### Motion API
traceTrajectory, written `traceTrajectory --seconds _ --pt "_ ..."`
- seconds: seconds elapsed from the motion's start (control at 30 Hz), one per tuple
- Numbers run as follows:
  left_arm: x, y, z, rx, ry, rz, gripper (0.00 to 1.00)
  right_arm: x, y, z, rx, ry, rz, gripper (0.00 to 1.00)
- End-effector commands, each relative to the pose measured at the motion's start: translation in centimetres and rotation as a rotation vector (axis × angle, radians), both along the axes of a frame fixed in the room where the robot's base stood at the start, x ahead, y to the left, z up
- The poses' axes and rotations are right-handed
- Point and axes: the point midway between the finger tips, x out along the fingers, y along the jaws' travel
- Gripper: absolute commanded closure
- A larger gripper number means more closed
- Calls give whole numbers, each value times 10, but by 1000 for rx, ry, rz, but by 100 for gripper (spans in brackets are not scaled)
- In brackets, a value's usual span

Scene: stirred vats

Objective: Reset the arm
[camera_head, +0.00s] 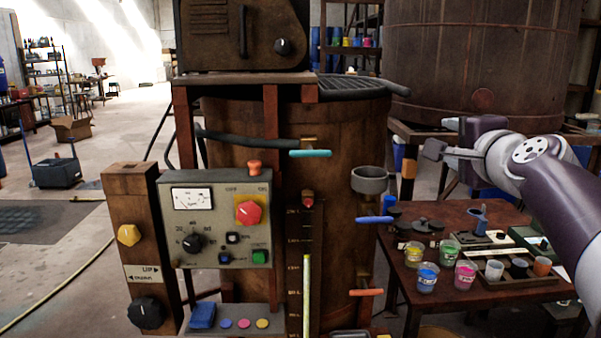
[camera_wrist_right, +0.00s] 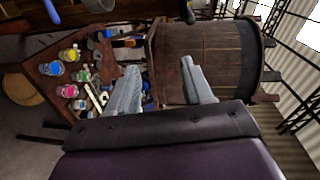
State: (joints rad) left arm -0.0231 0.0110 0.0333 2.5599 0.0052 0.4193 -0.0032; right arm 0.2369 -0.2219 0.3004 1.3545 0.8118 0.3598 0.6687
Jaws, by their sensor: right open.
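My right arm (camera_head: 556,190) comes in from the right edge of the head view. It has purple and pale grey links. My right gripper (camera_head: 444,138) is raised above the brown side table, in front of the large rusty tank. In the right wrist view the two grey fingers of my right gripper (camera_wrist_right: 159,72) stand apart, and nothing is between them. The gripper is open and touches nothing that I can see. My left arm and left gripper are not in view.
A vat (camera_head: 240,130) with a grey control panel (camera_head: 218,262) stands in the middle. The side table (camera_head: 421,300) holds paint cups, including a blue cup (camera_head: 427,278) and a pink cup (camera_head: 465,274). The rusty tank (camera_head: 480,60) stands behind. Open floor lies at the left.

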Motion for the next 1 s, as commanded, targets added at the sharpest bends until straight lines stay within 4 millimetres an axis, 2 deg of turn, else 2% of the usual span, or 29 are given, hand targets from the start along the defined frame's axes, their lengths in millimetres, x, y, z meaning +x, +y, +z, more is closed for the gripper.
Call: traceTrajectory --seconds 0.17,0.27,0.37,0.43,0.47,0.57,0.6,0.7,0.8,0.83,0.9,1.0 --pt "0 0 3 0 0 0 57 1 -3 -55 -190 138 24 49" --pt "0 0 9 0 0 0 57 -2 -1 -96 -323 248 66 49" --pt "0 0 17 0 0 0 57 -11 4 -146 -476 381 144 49" --pt "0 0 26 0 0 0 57 -25 9 -185 -598 490 227 49" --pt "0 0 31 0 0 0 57 -34 12 -204 -655 542 275 49" --pt "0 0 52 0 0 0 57 -80 27 -269 -862 730 497 49" --pt "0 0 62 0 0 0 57 -106 33 -292 -940 804 609 49" --pt "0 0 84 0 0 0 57 -173 46 -334 -1083 945 875 49" --pt "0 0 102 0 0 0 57 -223 54 -350 -1128 1034 1046 49" --pt "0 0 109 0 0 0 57 -234 57 -349 -1133 1049 1080 49" --pt "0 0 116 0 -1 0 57 -237 63 -346 -1139 1052 1110 49" --pt "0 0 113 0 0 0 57 -237 66 -349 -1143 1048 1117 49"
